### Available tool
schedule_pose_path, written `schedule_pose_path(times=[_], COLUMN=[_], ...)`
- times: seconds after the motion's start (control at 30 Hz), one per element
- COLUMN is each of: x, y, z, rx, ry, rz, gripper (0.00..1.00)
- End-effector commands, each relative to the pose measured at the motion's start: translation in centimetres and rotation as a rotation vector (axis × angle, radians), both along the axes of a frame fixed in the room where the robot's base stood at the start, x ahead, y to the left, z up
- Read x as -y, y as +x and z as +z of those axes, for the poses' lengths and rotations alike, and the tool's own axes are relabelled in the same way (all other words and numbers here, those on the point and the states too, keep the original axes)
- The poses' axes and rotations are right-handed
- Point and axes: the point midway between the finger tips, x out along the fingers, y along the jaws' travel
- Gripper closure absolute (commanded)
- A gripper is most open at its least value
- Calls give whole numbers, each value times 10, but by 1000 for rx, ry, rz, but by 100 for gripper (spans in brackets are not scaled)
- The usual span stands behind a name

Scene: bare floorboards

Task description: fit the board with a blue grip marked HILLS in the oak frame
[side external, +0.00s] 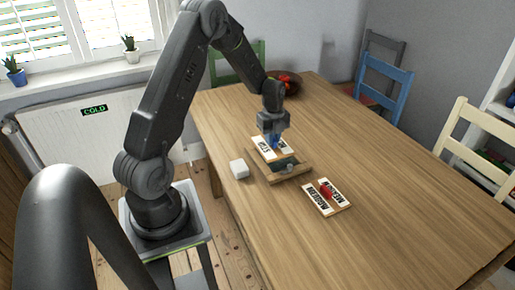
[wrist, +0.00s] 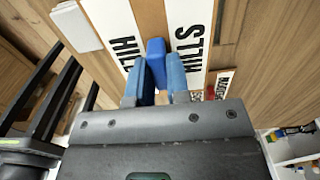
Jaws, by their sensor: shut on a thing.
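My gripper (side external: 272,134) is shut on the blue grip (wrist: 156,58) of the board marked HILLS (wrist: 188,38). The board is white with black lettering on both sides of a wooden middle strip; in the side view the board (side external: 262,152) is partly covered by my gripper. The oak frame (side external: 292,176) lies on the table with a dark opening that shows in part. The board overlaps the frame's far side in the side view. I cannot tell whether it touches the frame or hangs above it. Both fingers (wrist: 155,85) flank the grip in the wrist view.
A second lettered board with a red grip (side external: 318,207) lies on the table right of the frame. A small white block (side external: 239,170) sits left of the frame. A dark bowl with red things (side external: 287,84) stands at the far end. The right of the table is clear.

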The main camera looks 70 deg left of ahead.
Motion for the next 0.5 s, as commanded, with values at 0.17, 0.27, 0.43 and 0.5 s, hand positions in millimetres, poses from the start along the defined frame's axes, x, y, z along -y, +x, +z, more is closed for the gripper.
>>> schedule_pose_path(times=[0.17, 0.27, 0.43, 0.5], x=[-15, -19, -20, -20], y=[26, 31, 33, 33], z=[-8, -9, -9, -9], rx=[0, 1, 1, 1], ry=[0, 1, 1, 1], rz=[14, 18, 20, 20], gripper=[100, 100, 100, 100])
